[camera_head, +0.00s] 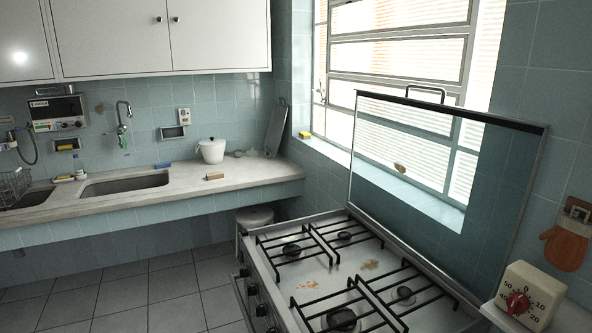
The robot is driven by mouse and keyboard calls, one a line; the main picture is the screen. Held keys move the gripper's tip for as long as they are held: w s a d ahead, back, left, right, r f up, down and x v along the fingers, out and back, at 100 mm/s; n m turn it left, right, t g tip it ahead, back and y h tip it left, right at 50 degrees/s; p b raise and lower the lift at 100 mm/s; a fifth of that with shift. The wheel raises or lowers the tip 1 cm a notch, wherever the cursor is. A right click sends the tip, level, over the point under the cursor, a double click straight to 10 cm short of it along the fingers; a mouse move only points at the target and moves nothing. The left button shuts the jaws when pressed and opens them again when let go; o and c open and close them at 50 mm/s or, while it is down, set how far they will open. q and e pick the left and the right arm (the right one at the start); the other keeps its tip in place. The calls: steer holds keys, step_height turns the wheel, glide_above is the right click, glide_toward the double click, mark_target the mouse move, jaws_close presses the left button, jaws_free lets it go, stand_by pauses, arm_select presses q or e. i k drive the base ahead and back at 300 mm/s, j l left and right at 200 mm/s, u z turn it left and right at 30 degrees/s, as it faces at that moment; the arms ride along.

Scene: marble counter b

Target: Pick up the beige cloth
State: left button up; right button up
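I cannot make out a beige cloth for certain in the head view. A small tan item (214,176) lies on the marble counter (240,177) in front of the white pot, too small to identify. A small brownish shape (400,168) shows at the glass stove lid, and I cannot tell whether it is on the glass or behind it. Neither of my grippers is in view.
A gas stove (318,276) with black grates and a raised glass lid (430,165) stands in front. A white timer (526,296) and an orange mitt (564,247) are at right. The white pot (211,150) and sink (125,184) are at back left. Tiled floor (165,292) is clear.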

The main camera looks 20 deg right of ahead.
mark_target(216, 175)
steer(key=i+j+u, duration=0.1)
steer(key=i+j, duration=0.5)
steer(key=j, duration=0.15)
steer(key=i+j+u, duration=0.1)
steer(key=i+j, duration=0.5)
steer(key=i+u, duration=0.2)
steer(key=i, duration=0.5)
steer(key=i+u, duration=0.15)
steer(key=i, duration=0.6)
steer(key=i+l+u, duration=0.2)
steer(key=i, duration=0.5)
steer(key=i+l+u, duration=0.1)
steer(key=l, duration=0.2)
steer(key=i+l, duration=0.25)
steer(key=i+l+u, duration=0.15)
steer(key=l, duration=0.3)
steer(key=i+l, duration=0.1)
steer(key=l, duration=0.2)
steer(key=i+l+u, duration=0.15)
steer(key=l, duration=0.2)
steer(key=i+l+u, duration=0.1)
steer(key=l, duration=0.3)
